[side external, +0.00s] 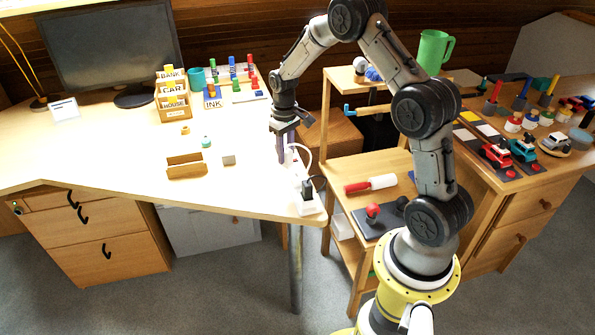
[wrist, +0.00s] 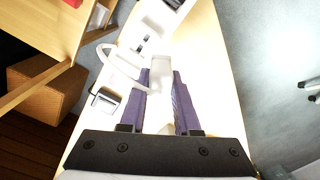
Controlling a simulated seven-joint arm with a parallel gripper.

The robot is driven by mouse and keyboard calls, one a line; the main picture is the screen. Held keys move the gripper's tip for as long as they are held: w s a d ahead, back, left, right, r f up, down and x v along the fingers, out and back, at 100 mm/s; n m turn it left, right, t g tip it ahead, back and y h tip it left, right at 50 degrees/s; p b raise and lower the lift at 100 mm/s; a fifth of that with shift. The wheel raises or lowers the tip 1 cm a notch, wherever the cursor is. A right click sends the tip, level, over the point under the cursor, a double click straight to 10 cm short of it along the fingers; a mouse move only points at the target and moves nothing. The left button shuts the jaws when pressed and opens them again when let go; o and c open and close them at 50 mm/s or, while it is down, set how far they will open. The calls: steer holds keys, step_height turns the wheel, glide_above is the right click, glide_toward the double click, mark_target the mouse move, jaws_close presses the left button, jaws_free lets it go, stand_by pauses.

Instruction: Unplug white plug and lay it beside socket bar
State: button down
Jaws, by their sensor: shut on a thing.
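The white plug (wrist: 160,74) is between the purple fingers of my gripper (wrist: 161,86) in the wrist view, with the fingers shut on it. A white cable (wrist: 113,73) loops at its left. The white socket bar (wrist: 150,36) lies just beyond the plug, with a dark plug at its far end (wrist: 173,3). In the side view my gripper (side external: 283,158) points down at the rear end of the socket bar (side external: 309,206), near the desk's right edge. The black plug (side external: 308,189) stands in the bar. I cannot tell whether the white plug is still seated.
A small grey block (side external: 228,160), a glue-like bottle (side external: 206,141) and a wooden holder (side external: 186,167) stand left of the bar. The desk (side external: 110,150) between them and its front edge is clear. A wooden shelf unit (side external: 372,170) stands right of the desk.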

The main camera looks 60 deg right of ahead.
steer(key=w+a, duration=0.6)
steer(key=shift+w+a, duration=0.15)
stand_by(0.7)
steer(key=shift+w+d+f, duration=0.65)
steer(key=shift+w+d, duration=0.35)
steer(key=shift+w+d+f, duration=0.7)
steer(key=shift+w+d, duration=0.35)
steer(key=shift+w+d+f, duration=0.65)
steer(key=shift+w+d, duration=0.35)
